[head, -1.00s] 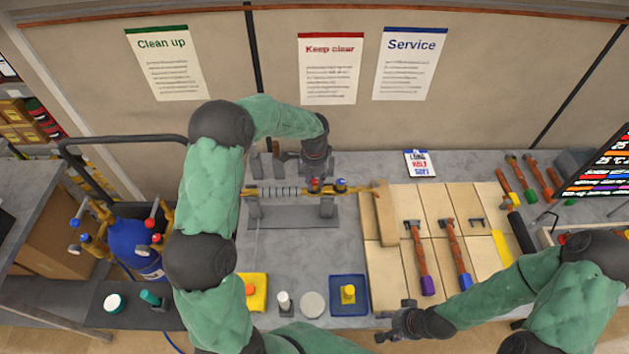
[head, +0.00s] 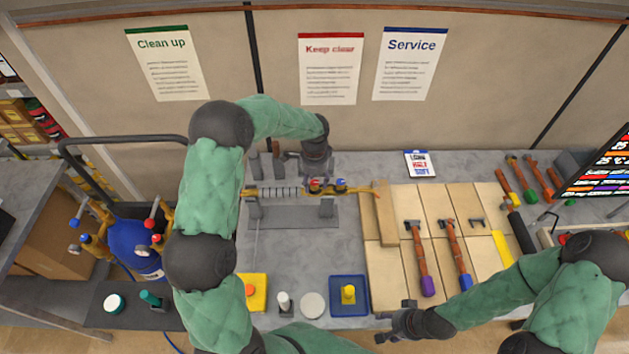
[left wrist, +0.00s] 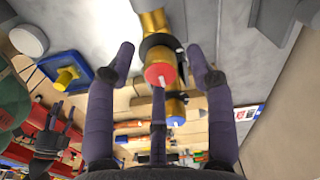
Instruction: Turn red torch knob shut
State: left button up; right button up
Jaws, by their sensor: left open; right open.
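The brass torch (head: 360,190) lies across a grey stand on the bench, with a red knob (head: 315,186) and a blue knob (head: 340,184) side by side. My left gripper (head: 312,172) is over the torch at the red knob. In the left wrist view the open left fingers (left wrist: 162,62) stand on either side of the red knob (left wrist: 160,72), with gaps visible; the blue knob (left wrist: 175,111) shows beyond it. Whether a finger touches the red knob is not clear. My right gripper (head: 393,326) is open and empty near the bench's front edge.
Wooden boards (head: 385,275) with hammers lie right of the torch. A blue tray (head: 333,308) with a yellow part, a grey disc (head: 313,305) and a yellow block (head: 258,280) sit in front. A blue cylinder (head: 133,245) on a trolley stands left.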

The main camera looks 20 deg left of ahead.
aim_at(315, 183)
pick_arm(q)
jog(key=shift+r, duration=0.15)
notch_tip(315, 183, up, 12)
dwell(0.4)
jog(key=shift+f, duration=0.25)
